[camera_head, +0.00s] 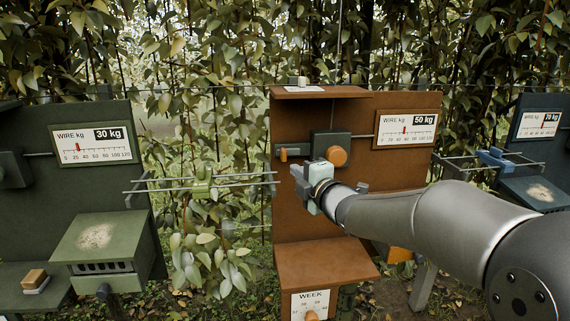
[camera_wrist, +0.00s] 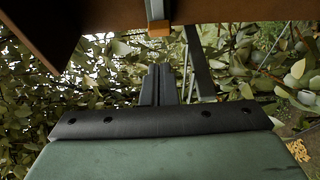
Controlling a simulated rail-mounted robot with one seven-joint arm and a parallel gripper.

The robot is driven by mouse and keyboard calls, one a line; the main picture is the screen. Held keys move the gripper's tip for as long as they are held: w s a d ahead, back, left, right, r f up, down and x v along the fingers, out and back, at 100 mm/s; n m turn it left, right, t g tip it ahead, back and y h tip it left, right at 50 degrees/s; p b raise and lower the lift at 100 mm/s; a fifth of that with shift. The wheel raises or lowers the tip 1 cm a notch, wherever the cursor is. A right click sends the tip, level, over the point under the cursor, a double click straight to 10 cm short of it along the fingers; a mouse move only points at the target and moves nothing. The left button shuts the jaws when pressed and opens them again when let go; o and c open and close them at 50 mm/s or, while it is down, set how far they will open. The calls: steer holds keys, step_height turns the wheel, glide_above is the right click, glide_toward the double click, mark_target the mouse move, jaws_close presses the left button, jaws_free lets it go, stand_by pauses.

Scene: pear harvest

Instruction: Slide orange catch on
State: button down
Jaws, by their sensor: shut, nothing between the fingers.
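A small orange catch (camera_head: 290,152) sits at the left end of a short bar beside a dark box with a round orange knob (camera_head: 337,157), on the rust-brown panel. In the wrist view a small orange block (camera_wrist: 159,28), apparently this catch, hangs at the end of a grey bar. My gripper (camera_head: 299,178) is in front of the brown panel, below the catch. Its dark fingers (camera_wrist: 158,72) are together and empty in the wrist view, pointing toward the orange block with a gap visible. My wrist hides part of the panel behind it.
A 50 kg dial sign (camera_head: 406,129) is at the panel's right. A brown ledge (camera_head: 322,264) with a WEEK dial is below. Green rails with a green slider (camera_head: 203,182) stand left; a blue slider (camera_head: 495,157) is right. Foliage surrounds the panels.

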mark_target(289, 154)
steer(key=p+x, duration=0.2)
steer(key=x, duration=0.7)
steer(key=shift+w+a, duration=0.2)
steer(key=shift+w, duration=0.05)
